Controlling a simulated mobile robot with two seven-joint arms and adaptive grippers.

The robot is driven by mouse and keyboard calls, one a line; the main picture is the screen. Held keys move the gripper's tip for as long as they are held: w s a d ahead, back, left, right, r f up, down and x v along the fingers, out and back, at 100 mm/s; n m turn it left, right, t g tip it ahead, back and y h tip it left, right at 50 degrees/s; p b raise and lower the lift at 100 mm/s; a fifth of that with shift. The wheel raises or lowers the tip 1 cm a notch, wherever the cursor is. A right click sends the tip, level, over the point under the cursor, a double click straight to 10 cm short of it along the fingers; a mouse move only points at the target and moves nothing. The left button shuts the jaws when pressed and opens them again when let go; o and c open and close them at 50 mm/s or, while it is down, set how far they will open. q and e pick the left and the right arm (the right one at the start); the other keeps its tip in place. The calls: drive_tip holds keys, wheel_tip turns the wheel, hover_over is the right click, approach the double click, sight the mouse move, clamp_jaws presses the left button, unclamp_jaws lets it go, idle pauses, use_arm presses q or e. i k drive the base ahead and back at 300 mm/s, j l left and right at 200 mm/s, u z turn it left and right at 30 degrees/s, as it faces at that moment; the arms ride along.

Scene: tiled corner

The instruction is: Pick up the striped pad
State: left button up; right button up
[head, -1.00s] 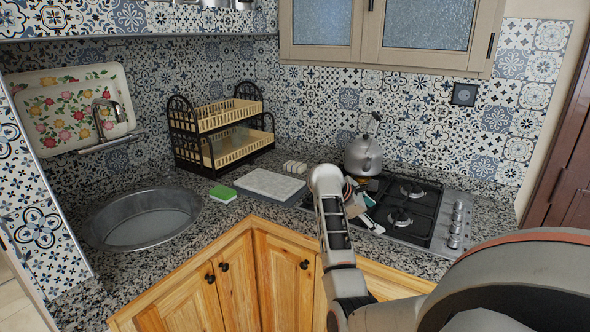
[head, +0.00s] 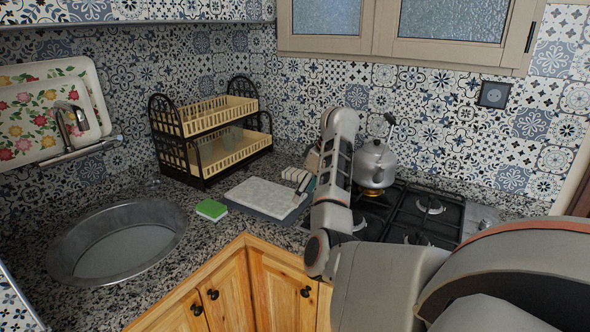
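A small white pad with dark stripes (head: 294,175), which looks like the striped pad, lies on the granite counter behind a pale board. My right arm reaches in from the right and bends down past its elbow. My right gripper (head: 307,178) is mostly hidden behind that arm. A dark finger part shows just right of the striped pad, over the board's right end. I cannot tell whether it touches the pad or how far its fingers are apart. My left gripper is not in view.
The pale board (head: 268,195) lies in front of the pad, with a green sponge (head: 211,209) to its left. A two-tier dish rack (head: 212,150) stands behind. A kettle (head: 375,162) sits on the gas hob (head: 432,208) at right. A round sink (head: 118,240) is at left.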

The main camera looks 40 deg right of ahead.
sight(293, 175)
drive_tip(key=i+l, duration=0.7)
drive_tip(key=l, duration=0.25)
